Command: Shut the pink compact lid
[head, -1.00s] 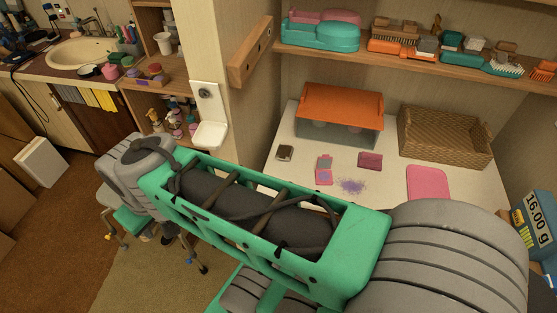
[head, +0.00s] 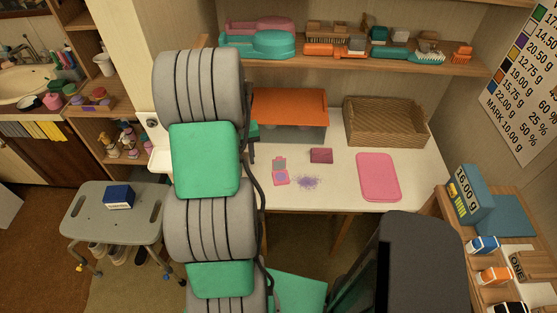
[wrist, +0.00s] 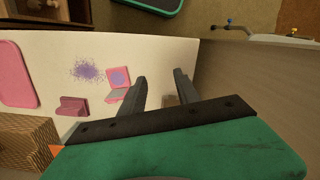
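The pink compact (head: 281,179) lies open on the white table, its purple pan facing up. Its lid (head: 279,164), with a grey mirror inside, stands raised on the side towards the wall.
Purple powder (head: 308,182), a small maroon item (head: 321,155) and a pink mat (head: 379,177) lie nearby. An orange-topped case (head: 289,107) and a wicker basket (head: 386,122) stand behind. A shelf (head: 360,62) hangs above.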

